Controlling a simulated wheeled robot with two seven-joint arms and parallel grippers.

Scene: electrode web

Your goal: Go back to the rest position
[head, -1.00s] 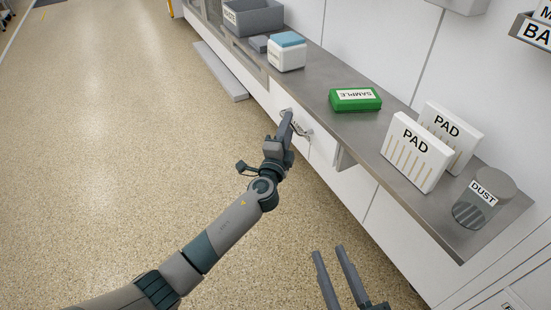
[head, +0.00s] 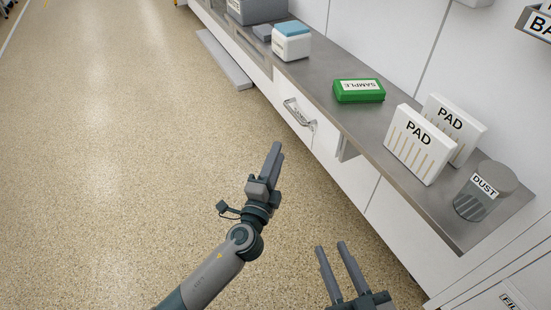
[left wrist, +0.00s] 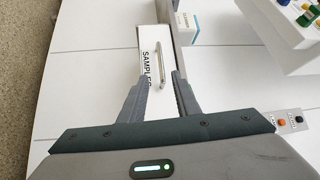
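My left gripper (head: 274,150) is over the open floor in front of the counter, apart from the drawer handle (head: 300,112). In the left wrist view its two fingers stand apart with nothing between them (left wrist: 160,79). The handle and the drawer front labelled SAMPLES (left wrist: 150,45) show beyond the fingertips. My right gripper (head: 331,246) is at the lower middle of the head view, open and empty, with its fingers pointing up in the picture.
The steel counter (head: 325,75) runs along the wall. On it are a green SAMPLE box (head: 358,91), a white box with a blue top (head: 291,44), two PAD blocks (head: 420,145) and a DUST jar (head: 484,192). The floor (head: 110,150) at left is clear.

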